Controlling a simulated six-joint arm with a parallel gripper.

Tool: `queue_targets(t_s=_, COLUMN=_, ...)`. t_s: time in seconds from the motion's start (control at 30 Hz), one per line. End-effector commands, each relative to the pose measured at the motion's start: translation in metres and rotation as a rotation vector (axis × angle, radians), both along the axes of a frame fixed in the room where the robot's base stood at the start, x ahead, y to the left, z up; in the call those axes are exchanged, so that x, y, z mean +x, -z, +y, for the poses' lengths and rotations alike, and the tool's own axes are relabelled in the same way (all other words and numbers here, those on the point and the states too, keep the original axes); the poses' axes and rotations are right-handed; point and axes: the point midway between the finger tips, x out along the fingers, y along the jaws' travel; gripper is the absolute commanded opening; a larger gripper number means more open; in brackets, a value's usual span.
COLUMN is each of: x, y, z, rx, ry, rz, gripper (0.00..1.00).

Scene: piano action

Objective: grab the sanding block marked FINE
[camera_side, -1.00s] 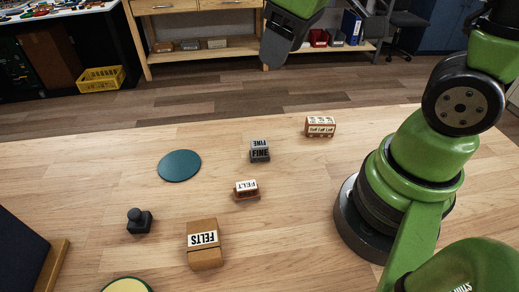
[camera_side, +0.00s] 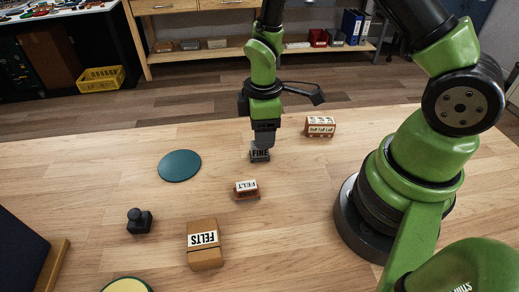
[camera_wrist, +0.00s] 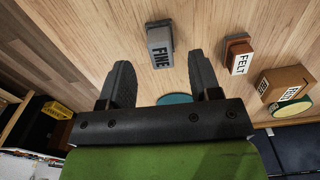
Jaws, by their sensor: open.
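The grey sanding block marked FINE (camera_side: 260,155) stands on the wooden table; its top is hidden behind my gripper in the side view. It also shows in the wrist view (camera_wrist: 160,45), lying ahead of the fingers, between their lines. My gripper (camera_side: 263,143) points down at the block from above. In the wrist view my gripper (camera_wrist: 160,75) has its two dark fingers spread apart with nothing between them. From these views I cannot tell whether a finger touches the block.
A brown FELTS box (camera_side: 204,246), a black knobbed piece (camera_side: 139,221) and a teal disc (camera_side: 179,166) lie to the left and front. A labelled wooden block (camera_side: 320,127) stands right of my gripper.

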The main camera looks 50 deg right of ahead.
Motion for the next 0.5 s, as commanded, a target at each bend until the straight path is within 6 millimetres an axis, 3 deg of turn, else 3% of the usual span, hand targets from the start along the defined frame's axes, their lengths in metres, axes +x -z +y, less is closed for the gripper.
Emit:
queue_targets(t_s=0.3, x=0.004, y=0.041, z=0.005, rx=-0.001, ry=0.0, rz=0.004, gripper=0.57)
queue_targets(t_s=0.5, x=0.005, y=0.051, z=0.005, rx=0.0, ry=0.001, rz=-0.001, gripper=0.57)
